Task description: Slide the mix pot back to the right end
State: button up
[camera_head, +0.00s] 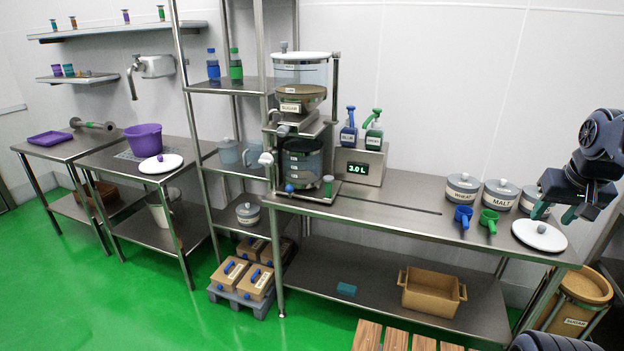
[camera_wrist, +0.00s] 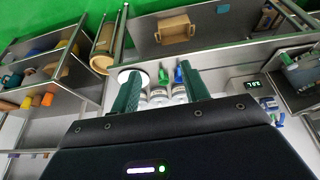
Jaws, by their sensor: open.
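The mix pot (camera_head: 302,163) is a dark see-through pot with level marks. It stands upright at the left end of the long steel table (camera_head: 400,218), under the sugar hopper (camera_head: 300,72). A narrow dark slot (camera_head: 390,203) runs along the tabletop to the right of it. My gripper (camera_head: 555,213) is open and empty above the right end of the table, over a white round lid (camera_head: 539,236), far from the pot. In the wrist view my gripper (camera_wrist: 157,97) has its two green fingers apart with nothing between them.
Labelled tins, among them wheat (camera_head: 463,190) and malt (camera_head: 499,196), stand near the right end, with a blue scoop (camera_head: 463,216) and a green scoop (camera_head: 488,221). A scale (camera_head: 358,168) reading 3.0 L carries two bottles. The tabletop along the slot is clear.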

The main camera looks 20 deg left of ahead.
jog(key=w+a+f+n+h, duration=0.2)
jog(key=w+a+f+n, duration=0.15)
jog(key=w, duration=0.65)
jog(key=w+a+f+n+h, duration=0.2)
jog(key=w+a+f+n, duration=0.15)
jog(key=w, duration=0.65)
jog(key=w+a+f+n+h, duration=0.2)
jog(key=w+n, duration=0.3)
jog(key=w, duration=0.5)
jog(key=w+a+f+n+t, duration=0.3)
jog(key=a+f+n, duration=0.1)
jog(key=a, duration=0.5)
jog(key=w+a+f+n+t+h, duration=0.1)
jog(key=w+a+f+n+t, duration=0.2)
jog(key=a, duration=0.7)
jog(key=w+a+f+n+t, duration=0.2)
jog(key=w+a+f+n, duration=0.25)
jog(key=a, duration=0.45)
jog(key=n+t+y, duration=0.6)
jog(key=n+y, duration=0.1)
jog(key=n, duration=0.5)
send_near(330, 181)
jog(key=w, duration=0.4)
jog(key=w+f, duration=0.1)
jog(key=w, duration=0.4)
jog(key=w+a, duration=0.1)
jog(key=w, duration=0.3)
jog(key=shift+w+a+f, duration=0.1)
jog(key=shift+w+f, duration=0.25)
grip_shut()
